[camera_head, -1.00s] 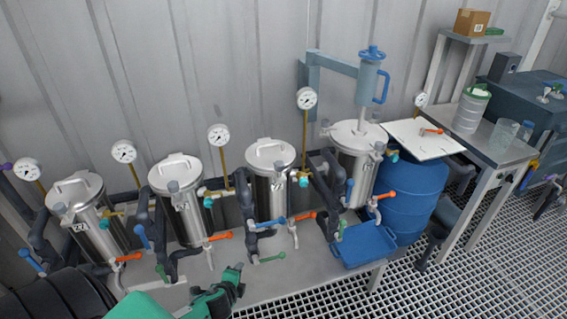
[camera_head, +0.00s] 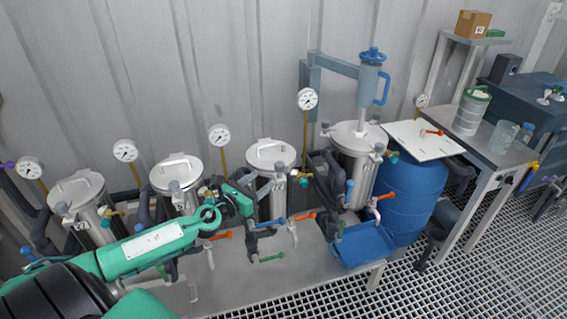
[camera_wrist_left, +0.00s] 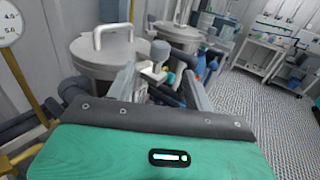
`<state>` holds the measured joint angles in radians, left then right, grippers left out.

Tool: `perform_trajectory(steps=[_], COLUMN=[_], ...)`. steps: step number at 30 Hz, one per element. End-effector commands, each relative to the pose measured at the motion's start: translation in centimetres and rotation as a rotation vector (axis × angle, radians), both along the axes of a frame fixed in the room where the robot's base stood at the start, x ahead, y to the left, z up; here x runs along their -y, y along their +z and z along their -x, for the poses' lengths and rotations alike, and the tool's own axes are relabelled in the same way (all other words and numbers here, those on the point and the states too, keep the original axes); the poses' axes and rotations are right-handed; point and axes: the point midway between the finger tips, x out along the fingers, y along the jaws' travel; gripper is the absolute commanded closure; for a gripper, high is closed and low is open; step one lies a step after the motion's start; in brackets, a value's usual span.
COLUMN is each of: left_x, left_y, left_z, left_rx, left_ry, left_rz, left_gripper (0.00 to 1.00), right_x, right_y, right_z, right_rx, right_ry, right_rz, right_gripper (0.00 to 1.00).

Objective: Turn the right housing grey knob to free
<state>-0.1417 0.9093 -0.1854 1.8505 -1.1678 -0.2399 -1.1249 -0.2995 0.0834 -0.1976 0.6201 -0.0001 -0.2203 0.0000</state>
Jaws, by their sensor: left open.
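Several steel housings stand in a row. The third housing from the left (camera_head: 270,185) has a loop-handled lid and a grey knob (camera_head: 279,167) at its front rim. The far right vessel (camera_head: 355,165) has a grey knob (camera_head: 379,148) at its rim too. My green left gripper (camera_head: 246,190) is just left of the third housing, below its lid. In the left wrist view a lid with a loop handle (camera_wrist_left: 105,55) is ahead, and a grey knob (camera_wrist_left: 160,49) shows beyond the open fingers (camera_wrist_left: 162,85), which look empty. My right gripper is out of view.
Gauges on brass stems stand behind the housings. Orange, blue and green valve levers (camera_head: 272,257) stick out in front. A blue tray (camera_head: 362,245) and blue barrel (camera_head: 412,200) are at the right. My left arm covers part of the left housings and bench.

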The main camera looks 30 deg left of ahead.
Motion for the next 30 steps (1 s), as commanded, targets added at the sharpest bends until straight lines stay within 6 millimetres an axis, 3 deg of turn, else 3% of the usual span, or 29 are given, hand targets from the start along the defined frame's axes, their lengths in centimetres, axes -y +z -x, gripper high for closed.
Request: perform_trajectory(steps=[21,30], left_x=[1.2,1.4], left_y=[0.1,0.1], left_z=[-9.6,-11.6], left_rx=[0.001,0.001], left_ry=[0.002,0.001], left_rz=[0.006,0.003], left_gripper=[0.48,0.48], right_x=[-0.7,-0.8], right_y=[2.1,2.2], right_z=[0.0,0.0], right_rx=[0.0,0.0], right_ry=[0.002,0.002], right_rz=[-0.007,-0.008], right_gripper=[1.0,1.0])
